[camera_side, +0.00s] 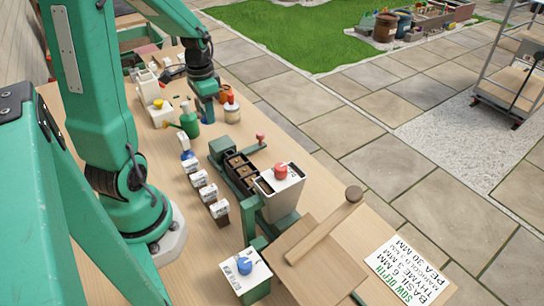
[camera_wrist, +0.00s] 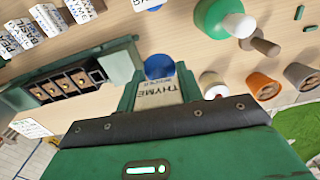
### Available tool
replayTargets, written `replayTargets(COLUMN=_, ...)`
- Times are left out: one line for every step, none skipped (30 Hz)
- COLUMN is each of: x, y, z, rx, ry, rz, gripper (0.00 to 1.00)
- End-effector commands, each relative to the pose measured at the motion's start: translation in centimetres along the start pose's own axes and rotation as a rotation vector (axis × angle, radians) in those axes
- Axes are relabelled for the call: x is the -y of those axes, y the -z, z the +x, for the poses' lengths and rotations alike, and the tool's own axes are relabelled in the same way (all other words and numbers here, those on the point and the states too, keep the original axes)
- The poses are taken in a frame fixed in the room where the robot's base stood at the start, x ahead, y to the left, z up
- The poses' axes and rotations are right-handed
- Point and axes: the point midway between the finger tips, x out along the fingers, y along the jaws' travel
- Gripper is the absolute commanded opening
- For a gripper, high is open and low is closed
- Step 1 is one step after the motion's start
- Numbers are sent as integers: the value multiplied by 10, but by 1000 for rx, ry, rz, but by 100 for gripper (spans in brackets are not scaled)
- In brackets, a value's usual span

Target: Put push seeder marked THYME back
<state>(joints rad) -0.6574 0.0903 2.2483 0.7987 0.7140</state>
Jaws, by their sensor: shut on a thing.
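The push seeder marked THYME (camera_wrist: 155,92) shows in the wrist view with a pale label and a blue top. My gripper (camera_wrist: 158,104) is shut on it, and the dark edge of my gripper covers its lower part. In the side view my gripper (camera_side: 207,113) points down over the far part of the bench, and the seeder is not clearly visible there. A row of white-labelled seed packets or holders (camera_side: 199,180) stands in front of my arm. It also shows in the wrist view (camera_wrist: 48,20), where BASIL is readable.
A green tray with soil-filled cells (camera_side: 240,172) stands mid-bench. A white bin with a red knob (camera_side: 280,190) and a SOW DEPTH card (camera_side: 408,270) lie nearer.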

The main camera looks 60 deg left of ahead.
Motion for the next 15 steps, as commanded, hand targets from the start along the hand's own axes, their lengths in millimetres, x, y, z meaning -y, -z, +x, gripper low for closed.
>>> replayTargets(x=4, y=-2, z=0, rx=0, ry=0, rz=-25, gripper=20)
replayTargets(x=6, y=-2, z=0, rx=0, ry=0, rz=-36, gripper=20)
replayTargets(x=8, y=-3, z=0, rx=-1, ry=1, rz=-46, gripper=20)
replayTargets(x=9, y=-3, z=0, rx=-1, ry=1, rz=-52, gripper=20)
replayTargets(x=9, y=-3, z=0, rx=-1, ry=1, rz=-56, gripper=20)
replayTargets(x=10, y=-3, z=0, rx=-1, ry=1, rz=-59, gripper=20)
replayTargets(x=10, y=-3, z=0, rx=-1, ry=1, rz=-61, gripper=20)
replayTargets(x=10, y=-3, z=0, rx=-1, ry=1, rz=-61, gripper=20)
replayTargets(x=10, y=-3, z=0, rx=-1, ry=1, rz=-60, gripper=20)
replayTargets(x=10, y=-3, z=1, rx=0, ry=0, rz=-60, gripper=20)
replayTargets(x=9, y=-3, z=2, rx=0, ry=0, rz=-59, gripper=20)
replayTargets(x=9, y=-3, z=4, rx=0, ry=0, rz=-59, gripper=20)
replayTargets(x=9, y=-3, z=6, rx=0, ry=0, rz=-59, gripper=20)
replayTargets(x=9, y=-3, z=9, rx=1, ry=-1, rz=-59, gripper=20)
replayTargets(x=9, y=-4, z=14, rx=3, ry=-2, rz=-58, gripper=20)
